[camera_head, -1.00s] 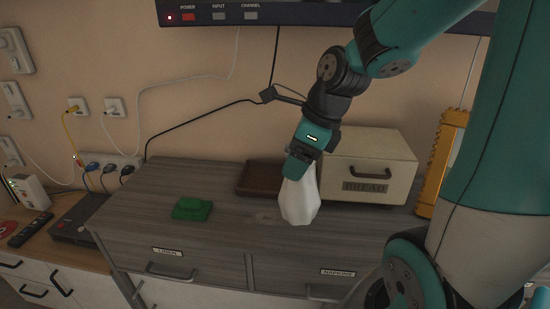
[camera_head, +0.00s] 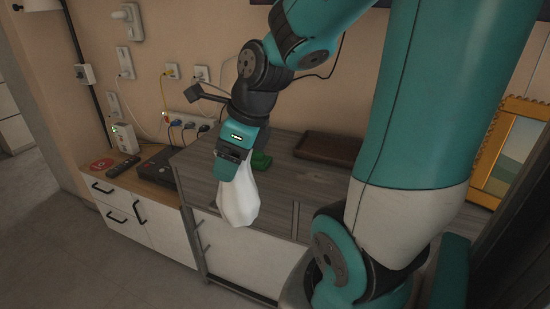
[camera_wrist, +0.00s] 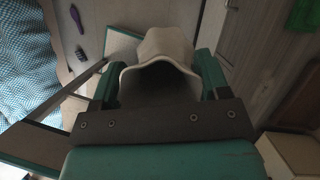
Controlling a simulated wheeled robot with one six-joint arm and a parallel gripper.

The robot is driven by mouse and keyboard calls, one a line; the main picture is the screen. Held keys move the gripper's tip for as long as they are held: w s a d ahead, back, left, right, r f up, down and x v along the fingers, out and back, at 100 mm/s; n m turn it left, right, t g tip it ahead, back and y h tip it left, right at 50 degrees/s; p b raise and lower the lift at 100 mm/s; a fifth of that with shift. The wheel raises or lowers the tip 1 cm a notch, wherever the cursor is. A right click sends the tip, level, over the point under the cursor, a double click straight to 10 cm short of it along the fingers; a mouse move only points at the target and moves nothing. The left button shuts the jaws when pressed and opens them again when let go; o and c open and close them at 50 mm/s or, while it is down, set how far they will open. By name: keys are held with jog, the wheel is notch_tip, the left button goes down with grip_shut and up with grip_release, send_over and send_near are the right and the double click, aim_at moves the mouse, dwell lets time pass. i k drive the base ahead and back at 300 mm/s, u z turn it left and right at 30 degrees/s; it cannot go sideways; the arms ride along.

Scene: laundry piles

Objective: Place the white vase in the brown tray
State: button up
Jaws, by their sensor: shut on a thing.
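The white vase (camera_head: 238,200) hangs from my gripper (camera_head: 232,160) in the head view, in front of the dresser's front left part. My gripper is shut on the vase near its top. In the wrist view the vase (camera_wrist: 165,52) sits between the two green fingers of my gripper (camera_wrist: 160,85), its opening facing the camera. The brown tray (camera_head: 324,147) lies on the dresser top at the back, to the right of my gripper and well apart from the vase. My arm hides part of the dresser to its right.
The grey wooden dresser (camera_head: 305,180) has a green folded cloth (camera_head: 261,161) on top, partly behind my gripper. A low cabinet (camera_head: 130,215) on the left holds a black box and a remote. A yellow-framed picture (camera_head: 510,150) stands at right. Open floor lies at front left.

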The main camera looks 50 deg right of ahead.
aim_at(330, 150)
jog(key=u, duration=0.4)
jog(key=i, duration=1.15)
jog(key=z, duration=2.45)
